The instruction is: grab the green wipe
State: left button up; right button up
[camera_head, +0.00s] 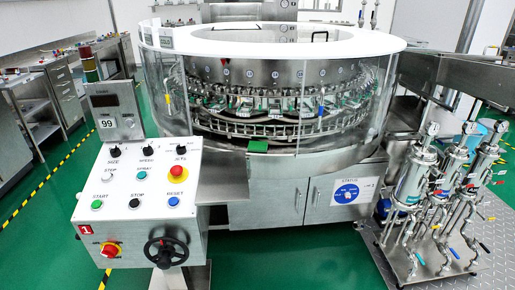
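A small green wipe (257,146) lies flat on the metal ledge at the front of the rotary washer (310,165), just outside its clear curved guard. It is a little left of the middle of the picture, and nothing covers it. Neither of my grippers shows in the head view, so I cannot see whether they are open or shut.
A control panel (140,189) with buttons, a red emergency knob and a black handwheel (166,252) stands left of the wipe. Metal filter cylinders (415,175) with pipes stand at the right. Green floor (290,262) is clear in front of the washer.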

aim_at(262, 146)
jog(key=z, duration=0.5)
jog(key=i+z, duration=0.1)
jog(key=z, duration=0.35)
jog(key=i+z, duration=0.1)
jog(key=z, duration=0.85)
jog(key=i+z, duration=0.1)
jog(key=z, duration=0.85)
jog(key=i+j+z, duration=0.1)
jog(key=z, duration=0.4)
jog(key=j+z, duration=0.15)
jog(key=z, duration=0.3)
jog(key=j+z, duration=0.25)
jog(key=j, duration=0.5)
jog(key=j+u, duration=0.25)
jog(key=u, duration=0.2)
jog(key=i+j+u, duration=0.15)
jog(key=u, duration=0.3)
jog(key=j+u, duration=0.1)
jog(key=u, duration=0.3)
jog(key=j+u, duration=0.15)
jog(key=u, duration=0.3)
jog(key=i+u, duration=0.1)
jog(key=u, duration=0.3)
